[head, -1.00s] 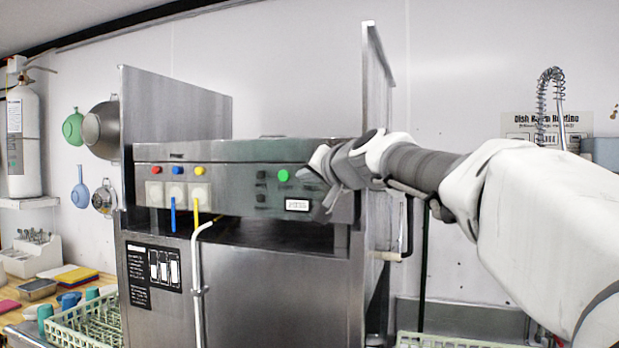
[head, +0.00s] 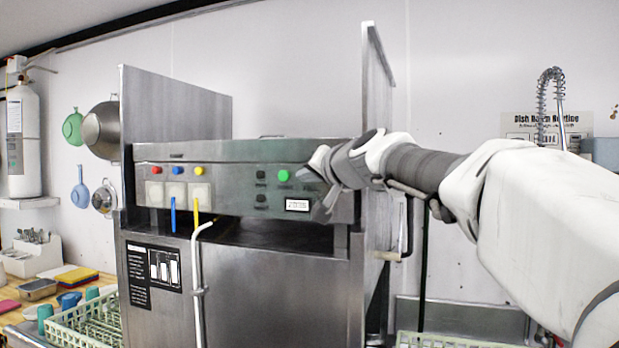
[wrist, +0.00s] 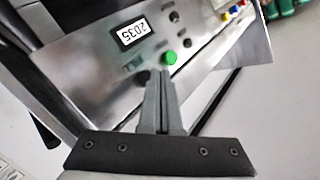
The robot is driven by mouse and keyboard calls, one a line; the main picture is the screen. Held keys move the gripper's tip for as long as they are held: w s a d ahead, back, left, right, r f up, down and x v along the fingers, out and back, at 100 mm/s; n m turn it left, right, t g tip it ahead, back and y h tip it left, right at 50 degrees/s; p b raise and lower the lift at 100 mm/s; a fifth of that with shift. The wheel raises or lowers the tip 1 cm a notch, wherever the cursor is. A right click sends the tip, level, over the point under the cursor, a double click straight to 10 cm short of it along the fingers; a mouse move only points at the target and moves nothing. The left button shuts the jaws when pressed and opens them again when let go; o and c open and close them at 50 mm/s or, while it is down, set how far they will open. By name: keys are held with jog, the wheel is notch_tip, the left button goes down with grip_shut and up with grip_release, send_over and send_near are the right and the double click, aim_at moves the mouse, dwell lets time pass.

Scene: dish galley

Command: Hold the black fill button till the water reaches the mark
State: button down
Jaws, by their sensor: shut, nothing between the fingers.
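The steel machine's control panel (head: 230,185) faces me. My gripper (wrist: 160,74) is shut and empty, its fingertips at the panel beside a round black button (wrist: 142,77) and just below the green button (wrist: 170,57). I cannot tell whether the tips touch or press the black button. In the head view my gripper (head: 325,180) covers that part of the panel. Two more dark knobs or buttons, an upper one (head: 261,175) and a lower one (head: 261,199), are left of the green one. No label legibly names the fill button. The display (wrist: 134,32) reads 2035. I see no water or level mark.
Red (head: 157,170), blue (head: 178,170) and yellow (head: 199,170) buttons are on the panel's left. A white pipe (head: 198,280) runs up the machine's front. A green dish rack (head: 75,325) is at lower left. An upright steel panel (head: 377,110) rises behind my gripper.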

jog(key=shift+w, duration=0.1)
jog(key=shift+w+d, duration=0.15)
jog(key=shift+w, duration=0.2)
jog(key=shift+w+d, duration=0.15)
jog(key=shift+w, duration=0.25)
dwell(3.3)
dwell(0.4)
jog(key=shift+s+a+b, duration=0.3)
jog(key=shift+s+b, duration=0.1)
jog(key=shift+s, duration=0.4)
jog(key=s, duration=0.1)
jog(key=s+a, duration=0.1)
jog(key=s, duration=0.1)
jog(key=s+b, duration=0.1)
jog(key=shift+s+a, duration=0.35)
